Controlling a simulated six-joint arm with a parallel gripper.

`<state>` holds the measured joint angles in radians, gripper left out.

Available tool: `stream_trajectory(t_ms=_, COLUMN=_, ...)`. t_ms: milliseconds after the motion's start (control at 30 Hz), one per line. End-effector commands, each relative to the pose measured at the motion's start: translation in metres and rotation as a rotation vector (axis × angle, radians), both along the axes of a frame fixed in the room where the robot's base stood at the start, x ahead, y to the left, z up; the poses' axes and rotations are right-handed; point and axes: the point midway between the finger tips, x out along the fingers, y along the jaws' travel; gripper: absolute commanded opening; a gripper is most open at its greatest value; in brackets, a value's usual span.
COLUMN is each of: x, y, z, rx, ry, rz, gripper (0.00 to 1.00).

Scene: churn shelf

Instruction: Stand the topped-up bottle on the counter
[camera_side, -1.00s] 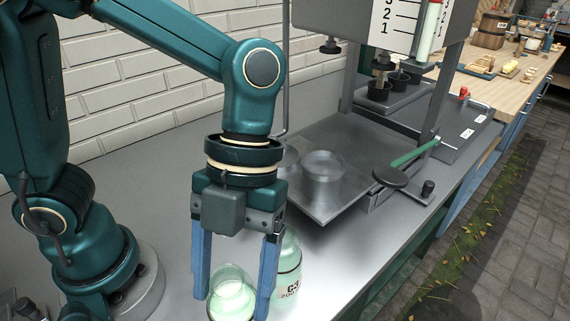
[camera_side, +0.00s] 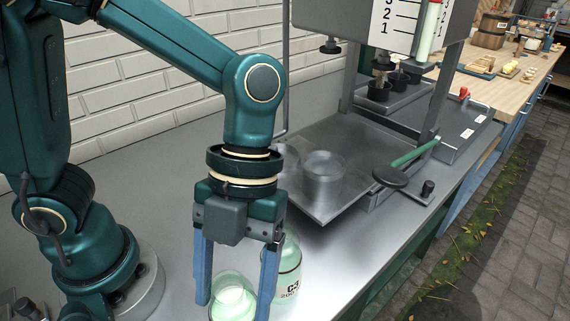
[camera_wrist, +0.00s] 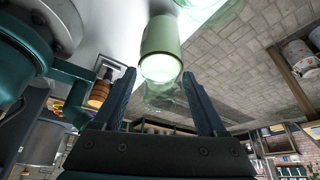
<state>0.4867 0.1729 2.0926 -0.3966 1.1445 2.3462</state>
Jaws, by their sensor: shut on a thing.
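My gripper (camera_side: 234,306) is shut on a pale green glass bottle (camera_side: 232,312) with white milk in it, low at the front of the side view. The bottle stands out between the blue fingers, its base cut off by the frame edge, so I cannot tell whether it touches the counter. In the wrist view the bottle (camera_wrist: 160,38) sits between the fingertips (camera_wrist: 158,78), its clear neck towards me. A second bottle (camera_side: 289,262), marked C3, stands upright on the grey counter (camera_side: 335,255), just right of and behind the right finger.
A green-handled lever (camera_side: 415,152) sticks out there. The counter's right edge drops to paving. The brick wall (camera_side: 140,90) bounds the back.

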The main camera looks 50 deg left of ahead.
Motion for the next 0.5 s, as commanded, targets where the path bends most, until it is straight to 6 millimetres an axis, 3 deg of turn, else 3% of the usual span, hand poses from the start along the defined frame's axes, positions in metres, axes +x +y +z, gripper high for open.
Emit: stream_trajectory(t_ms=500, x=0.0003, y=-0.0003, z=-0.0087, rx=-0.001, ry=0.0, rz=0.0, gripper=0.25)
